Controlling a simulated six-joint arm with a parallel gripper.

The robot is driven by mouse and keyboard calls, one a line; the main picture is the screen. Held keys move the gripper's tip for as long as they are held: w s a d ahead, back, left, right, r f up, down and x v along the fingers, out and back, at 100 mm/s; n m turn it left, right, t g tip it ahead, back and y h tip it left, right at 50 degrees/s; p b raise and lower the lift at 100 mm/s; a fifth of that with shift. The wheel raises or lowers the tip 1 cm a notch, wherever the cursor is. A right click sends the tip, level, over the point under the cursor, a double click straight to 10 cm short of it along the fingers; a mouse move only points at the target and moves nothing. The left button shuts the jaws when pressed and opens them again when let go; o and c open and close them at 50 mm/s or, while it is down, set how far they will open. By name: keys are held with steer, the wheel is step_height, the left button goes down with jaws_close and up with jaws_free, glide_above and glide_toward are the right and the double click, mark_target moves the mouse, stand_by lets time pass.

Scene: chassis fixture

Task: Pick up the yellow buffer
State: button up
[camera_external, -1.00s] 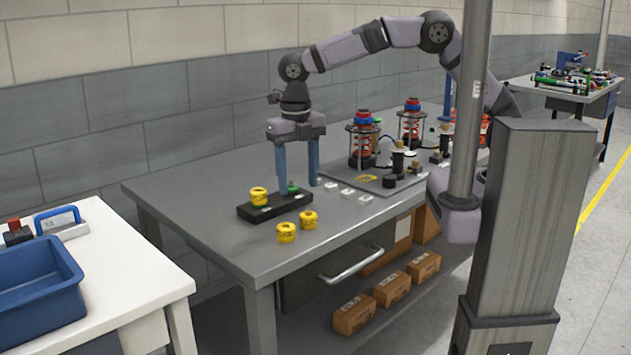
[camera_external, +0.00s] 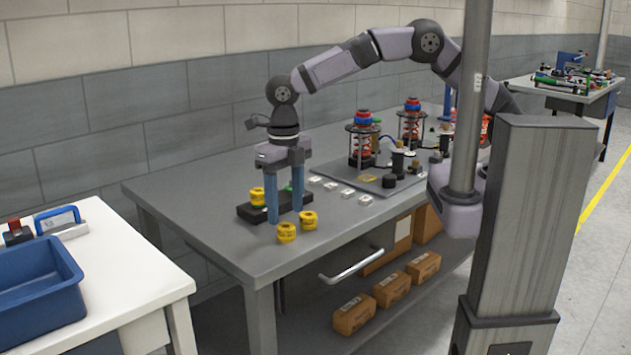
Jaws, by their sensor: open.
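One yellow buffer (camera_external: 257,196) sits on the black block (camera_external: 246,213) at its left end. Two more yellow buffers, one at the left (camera_external: 286,232) and one at the right (camera_external: 308,220), stand on the grey table in front of the block. My gripper (camera_external: 284,215) is open, its two blue fingers pointing down. The fingers hang in front of or over the block, near the two front buffers, with nothing seen between them. The left finger partly covers the block. A green piece on the block is partly hidden behind the gripper.
Several small white pieces (camera_external: 347,193) lie in a row right of the gripper. Behind them is a grey plate (camera_external: 398,184) with spring assemblies (camera_external: 362,140). A white table with a blue bin (camera_external: 38,290) stands at the left. The table's front left is clear.

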steer(key=shift+w+f+p, duration=0.1)
steer(key=shift+f+p, duration=0.6)
steer(key=shift+f, duration=1.35)
steer(key=c, duration=1.1)
steer(key=shift+r, duration=0.15)
step_height(320, 180, up, 9)
steer(key=b, duration=0.3)
steer(key=w+d+r+m+p, duration=0.1)
steer(key=w+r+m+p, duration=0.15)
steer(key=w+p, duration=0.45)
steer(key=w+d+r+m+p, duration=0.1)
steer(key=w+d+r+p, duration=0.2)
steer(key=w, duration=0.5)
steer(key=shift+w+a+f+m+p, duration=0.75)
steer(key=shift+w+a, duration=0.2)
steer(key=shift+w, duration=0.15)
steer(key=shift+w+a+f+m+p, duration=0.55)
steer(key=shift+w+a+f, duration=0.3)
steer(key=shift+w, duration=0.25)
